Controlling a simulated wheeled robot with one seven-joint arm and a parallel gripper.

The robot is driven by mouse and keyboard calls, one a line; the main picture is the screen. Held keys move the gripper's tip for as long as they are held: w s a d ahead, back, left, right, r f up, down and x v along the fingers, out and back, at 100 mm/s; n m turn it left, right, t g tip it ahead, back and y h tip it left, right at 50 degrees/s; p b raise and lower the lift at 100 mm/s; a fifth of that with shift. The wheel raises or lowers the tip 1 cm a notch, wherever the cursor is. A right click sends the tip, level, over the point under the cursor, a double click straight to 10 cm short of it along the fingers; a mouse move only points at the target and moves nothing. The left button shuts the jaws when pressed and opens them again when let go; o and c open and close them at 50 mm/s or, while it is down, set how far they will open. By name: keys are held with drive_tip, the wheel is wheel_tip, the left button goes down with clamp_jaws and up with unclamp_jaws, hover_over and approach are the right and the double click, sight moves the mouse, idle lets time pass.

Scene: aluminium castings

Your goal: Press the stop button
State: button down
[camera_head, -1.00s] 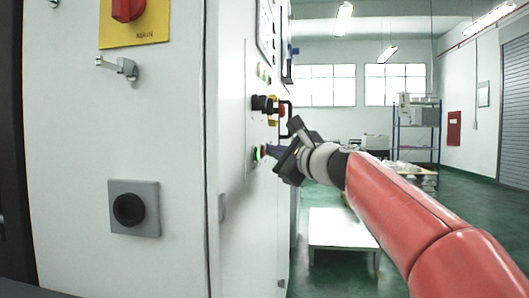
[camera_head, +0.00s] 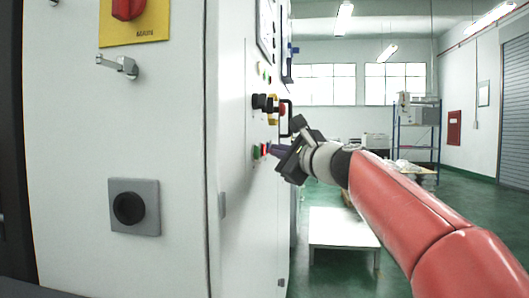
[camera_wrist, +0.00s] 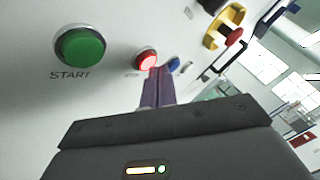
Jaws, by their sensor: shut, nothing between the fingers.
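The stop button is a round red button (camera_wrist: 145,60) in a pale ring on the white cabinet panel, and it looks lit. In the head view it shows as a small red spot (camera_head: 264,149). A larger green button (camera_wrist: 82,46) labelled START is left of it in the wrist view. My gripper (camera_wrist: 160,71) is shut and empty, its purple fingertips overlapping the red button's lower right edge in the wrist view. In the head view my gripper (camera_head: 270,150) points at the panel from the right. I cannot tell whether the tips touch the button. The stop label is mostly hidden.
A blue button (camera_wrist: 174,64) is just right of the fingertips. A red mushroom knob on a yellow collar (camera_wrist: 212,40) and a dark handle (camera_head: 290,118) stick out nearby. A low white table (camera_head: 340,228) stands behind, with open green floor to the right.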

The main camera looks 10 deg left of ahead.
drive_tip(key=shift+d, duration=0.35)
drive_tip(key=shift+s+d+b, duration=0.15)
drive_tip(key=shift+d+b, duration=0.3)
drive_tip(key=shift+d, duration=2.1)
drive_tip(key=s+d+f+n+g+h, duration=0.2)
drive_tip(key=s+d+f+n+h, duration=0.2)
drive_tip(key=s+f, duration=0.7)
drive_tip(key=s+d+f+n+g+h, duration=0.3)
drive_tip(key=s+d+f+n, duration=0.3)
drive_tip(key=s+f, duration=0.5)
drive_tip(key=s+d+f+n+g+h, duration=0.3)
drive_tip(key=s+d+f+n+h, duration=0.2)
drive_tip(key=s+f, duration=0.7)
wheel_tip(320, 180, down, 7)
drive_tip(key=d+n, duration=0.1)
drive_tip(key=n, duration=0.1)
drive_tip(key=shift+n+h, duration=0.3)
drive_tip(key=shift+a, duration=0.1)
